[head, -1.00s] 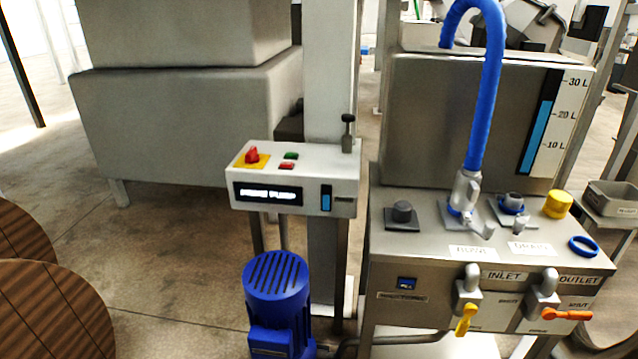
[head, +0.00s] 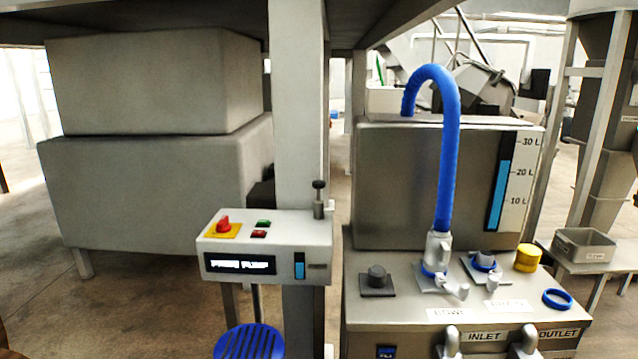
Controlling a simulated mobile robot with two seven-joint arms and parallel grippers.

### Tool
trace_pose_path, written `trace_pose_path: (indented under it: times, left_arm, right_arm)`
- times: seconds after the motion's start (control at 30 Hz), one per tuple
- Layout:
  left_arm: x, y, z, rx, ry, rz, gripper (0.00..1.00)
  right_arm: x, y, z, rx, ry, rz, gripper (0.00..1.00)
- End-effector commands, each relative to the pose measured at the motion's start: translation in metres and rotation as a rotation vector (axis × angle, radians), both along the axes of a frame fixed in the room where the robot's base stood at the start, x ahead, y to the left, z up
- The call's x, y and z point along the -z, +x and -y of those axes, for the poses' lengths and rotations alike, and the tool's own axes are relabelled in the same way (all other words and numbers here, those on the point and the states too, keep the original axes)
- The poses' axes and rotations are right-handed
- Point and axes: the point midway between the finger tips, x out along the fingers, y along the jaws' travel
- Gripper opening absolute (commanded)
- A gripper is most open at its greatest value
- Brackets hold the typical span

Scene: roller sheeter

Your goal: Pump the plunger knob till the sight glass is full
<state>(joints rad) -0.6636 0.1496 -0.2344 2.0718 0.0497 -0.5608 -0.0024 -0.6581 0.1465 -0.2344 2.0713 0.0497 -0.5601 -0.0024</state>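The plunger knob (head: 319,185) is a small dark ball on a short stem at the right rear corner of the white control box (head: 210,245). It stands upright on a grey base. A small sight glass (head: 299,265) on the box's front shows blue over most of its height, with a dark part at the top. The display (head: 240,264) beside it seems to read "PRIME PUMP". The box's top carries a red switch on a yellow plate (head: 223,226), a green button (head: 264,223) and a red button (head: 258,234). Neither of my grippers shows.
A steel tank (head: 420,190) with a tall blue level strip and a blue hose (head: 447,150) stands at the right. A yellow cap (head: 527,257) and a blue ring (head: 557,298) lie on its front shelf.

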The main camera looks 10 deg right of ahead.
Motion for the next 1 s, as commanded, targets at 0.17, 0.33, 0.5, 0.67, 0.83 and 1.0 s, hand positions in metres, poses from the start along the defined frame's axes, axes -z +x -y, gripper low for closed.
trace_pose_path:
  times: [0.17, 0.33, 0.5, 0.67, 0.83, 1.0]
  left_arm:
    - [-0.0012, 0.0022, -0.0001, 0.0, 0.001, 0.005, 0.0]
    - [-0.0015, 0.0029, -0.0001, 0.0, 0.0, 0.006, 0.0]
    - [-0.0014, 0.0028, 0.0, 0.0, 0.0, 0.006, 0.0]
    - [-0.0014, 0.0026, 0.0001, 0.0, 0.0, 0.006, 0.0]
    - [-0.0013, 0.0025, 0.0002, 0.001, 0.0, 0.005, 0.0]
    - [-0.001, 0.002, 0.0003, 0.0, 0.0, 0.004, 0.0]
  right_arm:
    - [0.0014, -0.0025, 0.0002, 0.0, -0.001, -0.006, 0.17]
    - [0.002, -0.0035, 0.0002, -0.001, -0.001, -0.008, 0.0]
    - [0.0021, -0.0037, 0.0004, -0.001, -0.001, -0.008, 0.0]
    - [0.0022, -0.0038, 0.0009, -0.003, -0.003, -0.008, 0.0]
    - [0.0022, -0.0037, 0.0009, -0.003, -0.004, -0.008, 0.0]
    - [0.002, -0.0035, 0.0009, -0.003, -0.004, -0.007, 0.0]
